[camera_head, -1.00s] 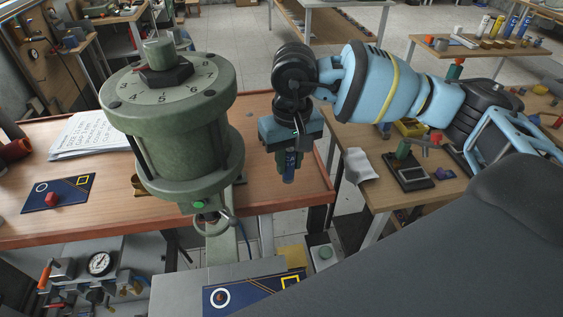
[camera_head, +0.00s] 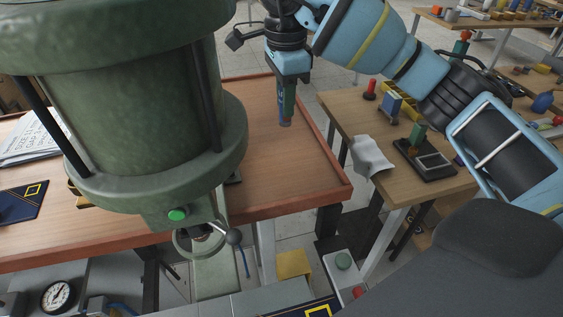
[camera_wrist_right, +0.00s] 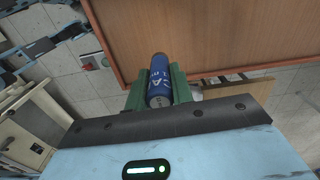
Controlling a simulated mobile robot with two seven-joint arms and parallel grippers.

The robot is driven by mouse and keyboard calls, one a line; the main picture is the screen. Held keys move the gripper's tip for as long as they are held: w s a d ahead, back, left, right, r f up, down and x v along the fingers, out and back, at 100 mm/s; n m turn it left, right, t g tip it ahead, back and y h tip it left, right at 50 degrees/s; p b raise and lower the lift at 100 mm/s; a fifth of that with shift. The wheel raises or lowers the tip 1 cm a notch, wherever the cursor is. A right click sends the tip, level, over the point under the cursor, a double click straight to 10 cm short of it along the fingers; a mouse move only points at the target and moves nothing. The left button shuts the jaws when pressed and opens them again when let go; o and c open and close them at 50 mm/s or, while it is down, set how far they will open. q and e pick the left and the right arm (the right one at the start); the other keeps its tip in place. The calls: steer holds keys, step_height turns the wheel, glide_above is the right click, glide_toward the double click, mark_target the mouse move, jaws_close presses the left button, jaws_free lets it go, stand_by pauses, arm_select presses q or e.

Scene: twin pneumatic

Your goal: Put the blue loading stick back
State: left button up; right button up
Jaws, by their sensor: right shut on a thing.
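My right gripper (camera_head: 288,92) is shut on the blue loading stick (camera_head: 280,96), which hangs steeply down between its green fingers. In the head view it appears over the red-brown workbench (camera_head: 300,165), right of the green press (camera_head: 135,110); the stick's lower end shows below the fingers. In the right wrist view the stick (camera_wrist_right: 160,78) is a blue cylinder with white lettering, between the green fingers (camera_wrist_right: 158,95), beside the bench edge. My left gripper is out of view. I cannot make out a place for the stick.
A wooden side table (camera_head: 350,120) at right holds a crumpled paper (camera_head: 371,155), a dark stand (camera_head: 425,158) and coloured parts. A gap of floor separates it from the bench. A round handle ring (camera_head: 200,240) and green button (camera_head: 177,214) sit low on the press.

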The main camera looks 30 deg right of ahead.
steer(key=shift+w+r+m, duration=0.1)
steer(key=shift+m, duration=0.2)
steer(key=shift+f, duration=4.95)
steer(key=shift+f, duration=0.15)
steer(key=o, duration=0.9)
step_height(320, 180, up, 12)
steer(key=shift+r+p, duration=0.1)
steer(key=shift+p, duration=0.2)
